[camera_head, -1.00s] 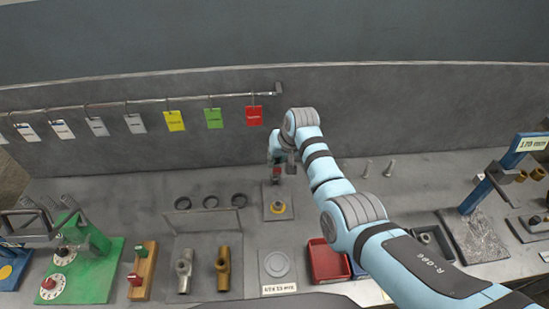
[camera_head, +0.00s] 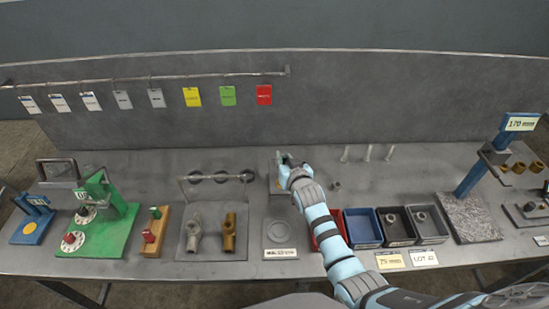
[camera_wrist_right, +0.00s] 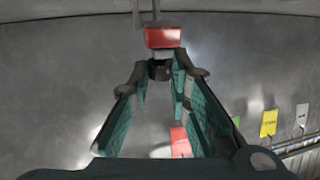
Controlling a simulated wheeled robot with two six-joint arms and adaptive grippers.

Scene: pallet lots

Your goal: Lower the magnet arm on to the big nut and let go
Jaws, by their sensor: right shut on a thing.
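My right gripper (camera_head: 284,160) is over the back middle of the bench, with its arm coming in from below. In the right wrist view its fingers (camera_wrist_right: 160,75) close on a small dark knob (camera_wrist_right: 159,70), apparently part of the magnet arm, beside a red block (camera_wrist_right: 165,38) on a grey stem. In the head view my gripper and wrist hide the magnet arm and most of the grey plate under it. I cannot make out the big nut or whether the magnet touches it. My left gripper is not in view.
A red bin (camera_head: 327,237), partly behind my arm, and a blue bin (camera_head: 362,229) stand to the right. A small nut (camera_head: 337,185) lies near the wrist, with upright bolts (camera_head: 367,153) behind. A round grey pad (camera_head: 280,233) is in front. Tags hang along the back rail (camera_head: 150,79).

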